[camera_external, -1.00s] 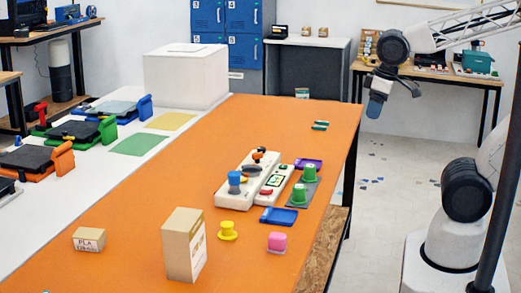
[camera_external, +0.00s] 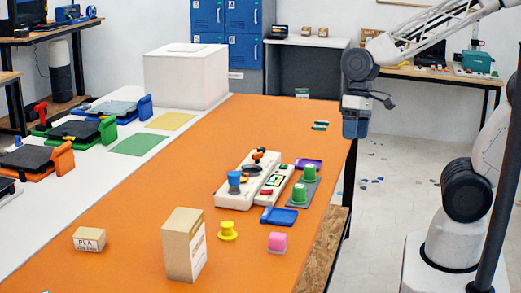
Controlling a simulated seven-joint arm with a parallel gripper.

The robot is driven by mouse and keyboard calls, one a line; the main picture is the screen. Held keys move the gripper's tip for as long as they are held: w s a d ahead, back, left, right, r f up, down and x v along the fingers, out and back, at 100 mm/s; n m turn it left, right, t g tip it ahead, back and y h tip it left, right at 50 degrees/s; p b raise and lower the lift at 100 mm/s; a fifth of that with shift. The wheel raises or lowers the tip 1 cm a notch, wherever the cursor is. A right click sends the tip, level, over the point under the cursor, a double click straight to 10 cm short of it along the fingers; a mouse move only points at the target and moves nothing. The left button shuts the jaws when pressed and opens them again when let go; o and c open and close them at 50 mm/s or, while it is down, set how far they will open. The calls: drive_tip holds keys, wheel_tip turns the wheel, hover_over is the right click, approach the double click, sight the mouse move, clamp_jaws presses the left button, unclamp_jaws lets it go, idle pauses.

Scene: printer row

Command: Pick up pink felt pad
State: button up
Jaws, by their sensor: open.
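A small pink block-like item (camera_external: 277,240) stands near the right edge of the orange table, toward the front. It is the only clearly pink thing in view; a thin reddish-white layer shows at its foot, too small to tell whether that is a separate pad. My gripper (camera_external: 355,134) hangs pointing down by the table's far right edge, well behind and above the pink item, and is empty. Its fingers are too small to see clearly.
A yellow knob-shaped item (camera_external: 228,231) and a tall cardboard box (camera_external: 184,245) stand left of the pink item. A blue tray (camera_external: 279,216), green cups (camera_external: 309,173) and a cream control panel (camera_external: 242,186) lie behind it.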

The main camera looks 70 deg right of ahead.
drive_tip(key=w+a+f+m+g+y, duration=0.2)
drive_tip(key=w+a+f+m+y, duration=0.45)
drive_tip(key=w+a+f, duration=0.35)
drive_tip(key=m+t+y, duration=0.2)
drive_tip(key=m+y, duration=0.2)
drive_tip(key=m, duration=0.4)
approach(278, 233)
drive_tip(key=x, duration=0.5)
drive_tip(key=shift+s+a+r, duration=0.1)
drive_tip(key=shift+a+h, duration=0.1)
drive_tip(key=shift+h, duration=0.15)
drive_tip(key=shift+x, duration=1.2)
drive_tip(key=shift+a, duration=0.1)
drive_tip(key=shift+x, duration=2.5)
drive_tip(key=c, duration=1)
